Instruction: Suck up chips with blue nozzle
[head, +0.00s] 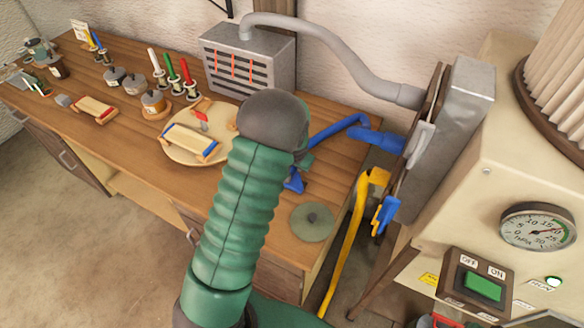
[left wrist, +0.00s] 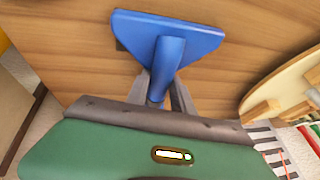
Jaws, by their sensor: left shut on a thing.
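The blue nozzle (left wrist: 170,38) has a wide flat mouth and a narrow stem. In the left wrist view, the two grey fingers of my left gripper (left wrist: 162,92) are shut around its stem, with the mouth over the wooden bench top (left wrist: 60,35). In the head view, only part of the nozzle (head: 294,183) shows beside my green arm, which hides the fingers. A blue hose (head: 338,129) runs from behind my wrist toward a blue port (head: 378,139) at the right. I cannot make out chips in either view. My right gripper is not in view.
A round board (head: 180,150) with a lath jig lies left of my arm. A grey-green disc (head: 313,222) lies near the bench's right end. A yellow pipe (head: 345,250) stands beside the bench. A cream machine (head: 480,190) with gauge and green switch (head: 483,285) is right.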

